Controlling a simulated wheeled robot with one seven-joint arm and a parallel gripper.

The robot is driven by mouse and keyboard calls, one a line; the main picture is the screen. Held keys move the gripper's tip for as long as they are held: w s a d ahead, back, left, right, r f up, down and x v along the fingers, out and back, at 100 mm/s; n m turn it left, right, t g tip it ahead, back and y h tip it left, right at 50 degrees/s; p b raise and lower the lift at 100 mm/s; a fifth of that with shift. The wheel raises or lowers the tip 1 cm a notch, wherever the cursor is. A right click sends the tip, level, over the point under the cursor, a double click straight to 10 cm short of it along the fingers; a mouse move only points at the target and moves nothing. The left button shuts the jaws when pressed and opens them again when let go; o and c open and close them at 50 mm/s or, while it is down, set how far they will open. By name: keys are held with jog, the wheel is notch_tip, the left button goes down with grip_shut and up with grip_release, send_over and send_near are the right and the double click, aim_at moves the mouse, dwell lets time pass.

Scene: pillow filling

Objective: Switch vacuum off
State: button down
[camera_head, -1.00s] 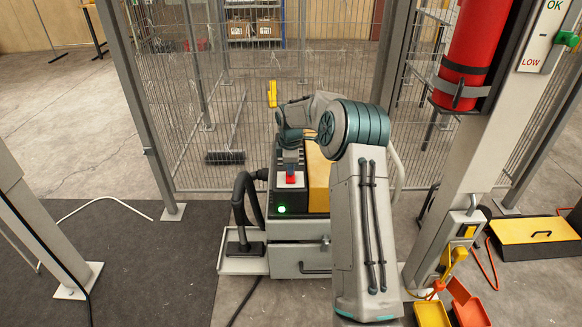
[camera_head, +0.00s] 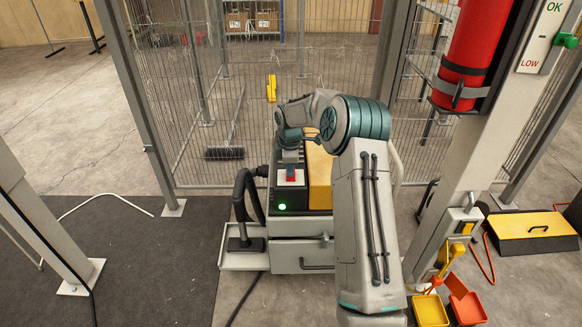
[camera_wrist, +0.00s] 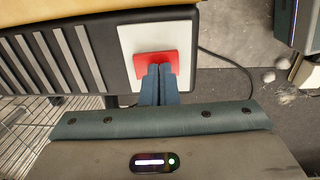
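The vacuum (camera_head: 319,182) is a black and yellow unit on a grey drawer cabinet (camera_head: 300,254) in the middle of the head view. Its red switch (camera_head: 291,179) sits on a white plate on its top front, and a green light (camera_head: 282,207) glows below it. My gripper (camera_head: 291,167) is at the switch. In the wrist view the red switch (camera_wrist: 143,66) lies right at my gripper's fingertips (camera_wrist: 161,72). The two fingers are together, with nothing visible between them, and overlap the switch's lower edge. Contact itself cannot be told for certain.
A black hose (camera_head: 245,196) and a tray (camera_head: 242,262) are left of the cabinet. A wire fence (camera_head: 250,120) stands behind. A post with a red cylinder (camera_head: 470,50), a yellow box (camera_head: 535,232) and scoops (camera_head: 466,304) are at right. Dark matting lies left.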

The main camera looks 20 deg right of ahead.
jog(key=shift+d, duration=0.2)
jog(key=shift+r, duration=0.35)
notch_tip(320, 180, up, 13)
jog(key=s+p, duration=0.1)
jog(key=p, duration=0.2)
jog(key=shift+a, duration=0.25)
